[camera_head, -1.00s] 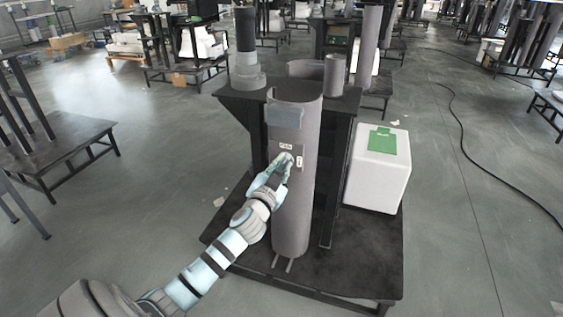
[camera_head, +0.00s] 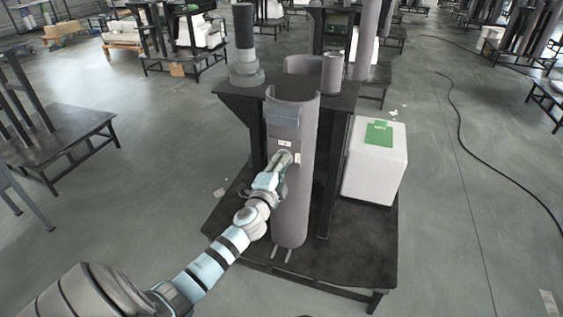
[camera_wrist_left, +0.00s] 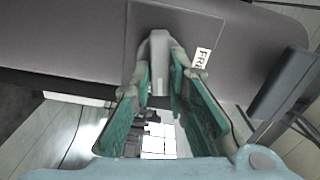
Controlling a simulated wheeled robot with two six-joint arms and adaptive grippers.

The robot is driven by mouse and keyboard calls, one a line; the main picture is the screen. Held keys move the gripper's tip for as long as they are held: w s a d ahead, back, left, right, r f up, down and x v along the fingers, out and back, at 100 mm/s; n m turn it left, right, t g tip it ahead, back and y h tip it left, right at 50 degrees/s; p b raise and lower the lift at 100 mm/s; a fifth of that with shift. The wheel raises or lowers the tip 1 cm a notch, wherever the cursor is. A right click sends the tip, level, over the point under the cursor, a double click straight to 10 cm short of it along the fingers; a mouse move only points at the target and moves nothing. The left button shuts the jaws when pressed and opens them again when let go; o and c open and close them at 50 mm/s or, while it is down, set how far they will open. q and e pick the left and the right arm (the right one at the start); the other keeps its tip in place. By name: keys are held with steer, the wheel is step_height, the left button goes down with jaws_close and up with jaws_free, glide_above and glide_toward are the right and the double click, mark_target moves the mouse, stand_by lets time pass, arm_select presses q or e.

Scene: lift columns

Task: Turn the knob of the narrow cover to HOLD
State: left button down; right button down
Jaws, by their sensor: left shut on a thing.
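The narrow cover (camera_head: 295,205) is a tall grey half-round shell standing upright on the dark base. Its knob (camera_wrist_left: 159,52) is a light grey bar on a square plate, seen between the fingers in the left wrist view. A white label (camera_wrist_left: 203,58) beside it reads "FR…", the rest hidden by a finger. In the head view, one small label (camera_head: 285,143) is above the knob and another (camera_head: 298,158) to its right; their words are too small to read. My left gripper (camera_head: 285,158) is shut on the knob, its green-padded fingers on either side. My right gripper is not in view.
A white box with a green top patch (camera_head: 362,180) stands on the dark base (camera_head: 340,255) right of the cover. A dark column (camera_head: 244,40) rises behind left. A black cable (camera_head: 470,150) lies on the floor at right. Open floor surrounds the base.

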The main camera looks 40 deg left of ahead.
arm_select(q)
steer(key=shift+m, duration=1.1)
steer(key=shift+f, duration=0.1)
steer(key=c, duration=1.6)
jaws_free()
steer(key=shift+o, duration=0.2)
steer(key=v, duration=1.2)
